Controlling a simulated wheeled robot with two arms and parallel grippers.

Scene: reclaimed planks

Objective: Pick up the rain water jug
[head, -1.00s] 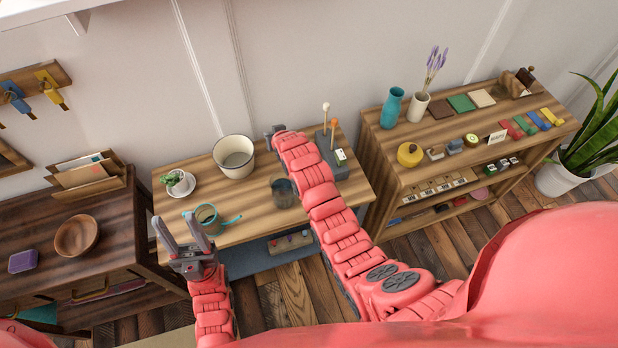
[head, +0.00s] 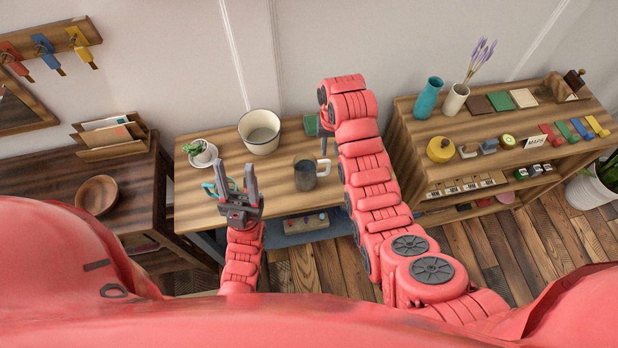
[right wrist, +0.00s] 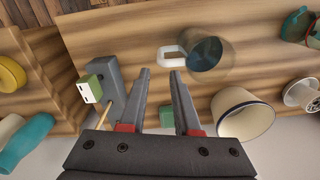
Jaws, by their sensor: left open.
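A grey see-through jug (head: 305,173) with a white handle stands on the middle wooden table. In the right wrist view the jug (right wrist: 207,52) is just beyond my right fingertips, its handle towards them and apart from them. A second vessel (head: 209,189) with a teal handle stands left of it, partly hidden behind my left gripper. No label shows which one is the rain water jug. My right gripper (right wrist: 160,72) is open and empty; in the head view my own arm mostly hides it. My left gripper (head: 236,166) is open and empty, at the table's front left.
A cream pot (head: 260,131) stands behind the jug. A small potted plant (head: 201,153) is at the table's left. A grey block with a white-faced green box (right wrist: 97,82) is near my right gripper. A crowded shelf (head: 405,112) stands to the right.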

